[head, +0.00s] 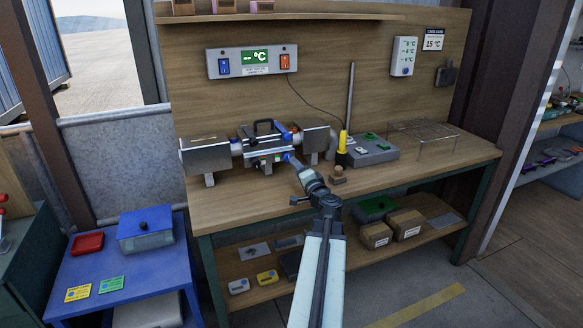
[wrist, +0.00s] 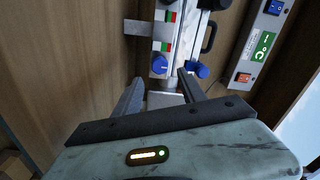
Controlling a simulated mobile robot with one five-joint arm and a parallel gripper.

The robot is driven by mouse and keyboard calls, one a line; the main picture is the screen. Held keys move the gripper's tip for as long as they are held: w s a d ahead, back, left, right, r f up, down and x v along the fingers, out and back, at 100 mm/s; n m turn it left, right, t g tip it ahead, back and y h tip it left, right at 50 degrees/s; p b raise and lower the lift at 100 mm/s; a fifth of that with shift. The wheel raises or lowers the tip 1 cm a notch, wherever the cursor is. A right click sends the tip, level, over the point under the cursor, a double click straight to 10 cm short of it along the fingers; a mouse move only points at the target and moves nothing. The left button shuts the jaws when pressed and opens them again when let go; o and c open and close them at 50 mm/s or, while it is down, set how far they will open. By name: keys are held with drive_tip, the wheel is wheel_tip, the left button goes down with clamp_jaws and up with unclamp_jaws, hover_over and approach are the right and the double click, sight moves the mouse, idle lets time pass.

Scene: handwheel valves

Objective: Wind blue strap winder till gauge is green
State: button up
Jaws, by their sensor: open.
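A silver clamp-like device (head: 265,150) with a black handle stands on the workbench between two metal boxes. In the wrist view it shows at the top, with a round blue knob (wrist: 160,65) and a second blue part (wrist: 203,71) to its right. I cannot tell which of these is the strap winder. Two red-and-green gauge strips (wrist: 167,46) sit above the knob; their pointers are too small to read. My gripper (wrist: 162,77) is open, its fingers either side of the round knob in the picture. Contact is not visible. In the head view my gripper (head: 293,164) reaches the device's front.
A grey box with green parts (head: 372,149), a yellow-handled tool (head: 342,142) and a wire rack (head: 423,133) stand to the right. A wall panel (head: 252,62) with blue and red switches hangs above. The bench's front right is clear.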

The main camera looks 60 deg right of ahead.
drive_tip(key=x, duration=0.6)
drive_tip(key=shift+w+d, duration=0.15)
drive_tip(key=shift+w, duration=0.1)
drive_tip(key=c, duration=1)
